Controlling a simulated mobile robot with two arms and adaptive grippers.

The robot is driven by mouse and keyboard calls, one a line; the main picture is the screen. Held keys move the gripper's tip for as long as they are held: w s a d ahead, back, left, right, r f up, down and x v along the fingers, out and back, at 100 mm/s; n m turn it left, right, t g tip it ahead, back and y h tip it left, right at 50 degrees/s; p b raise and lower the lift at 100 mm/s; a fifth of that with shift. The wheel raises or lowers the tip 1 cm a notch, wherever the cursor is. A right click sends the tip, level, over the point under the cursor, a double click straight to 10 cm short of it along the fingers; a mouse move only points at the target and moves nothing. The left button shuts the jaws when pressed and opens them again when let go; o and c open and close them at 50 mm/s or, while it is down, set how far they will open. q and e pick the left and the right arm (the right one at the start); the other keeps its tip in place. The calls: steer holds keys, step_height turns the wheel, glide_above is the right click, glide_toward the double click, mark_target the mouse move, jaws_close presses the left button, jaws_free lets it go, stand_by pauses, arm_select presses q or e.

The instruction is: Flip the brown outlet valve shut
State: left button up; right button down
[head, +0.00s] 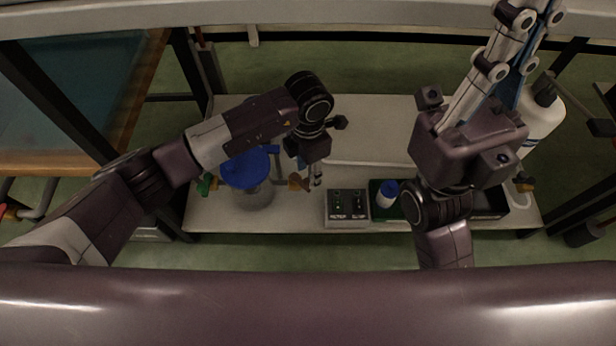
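A clear vessel with a blue lid (245,168) stands on the left part of the bench. The brown outlet valve (296,183) is on its right side, at the end of a short pipe. A green valve (204,185) is on its left side. My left gripper (315,181) points down just right of the brown valve. Its fingers are small and partly hidden by its wrist, so I cannot tell whether they touch the valve or how far they are apart. My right gripper (528,25) is raised at the upper right, its fingertips near or past the top edge.
A grey switch box (347,221) sits right of the brown valve. A blue and white bottle (386,195) stands on a green mat. A large white bottle (541,125) and a dark tray (489,205) are at the right.

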mark_target(308, 181)
arm_select(q)
steer(key=shift+f+b, duration=0.55)
steer(key=shift+f, duration=1.2)
jaws_close()
